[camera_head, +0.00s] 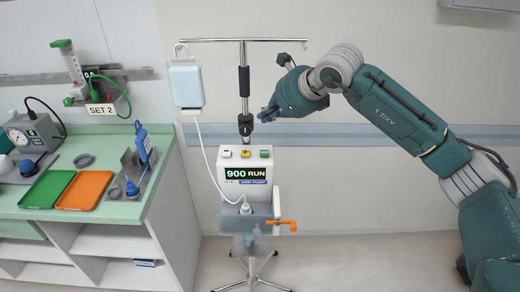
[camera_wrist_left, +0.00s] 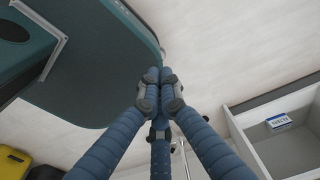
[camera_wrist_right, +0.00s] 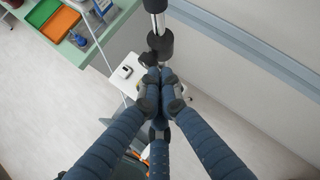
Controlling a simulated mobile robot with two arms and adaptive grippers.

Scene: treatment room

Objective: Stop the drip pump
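The drip pump (camera_head: 232,187) is a white box on a pole stand; its display (camera_head: 246,173) reads "900 RUN". Along its top sit a white button (camera_head: 226,153), a yellow button (camera_head: 245,153) and a green button (camera_head: 264,153). My right gripper (camera_head: 266,115) is above the pump, beside the pole and not touching the buttons. In the right wrist view its fingertips (camera_wrist_right: 160,77) are together and empty, hiding part of the white pump top (camera_wrist_right: 121,86); one button (camera_wrist_right: 124,71) shows there. My left gripper (camera_wrist_left: 160,76) is shut and empty, outside the head view.
The pole (camera_head: 244,80) with its black clamp, a hanging drip bag (camera_head: 187,86) and its tube stand close to my right gripper. An orange lever (camera_head: 282,224) sticks out below the pump. A green counter (camera_head: 100,211) with trays is at left.

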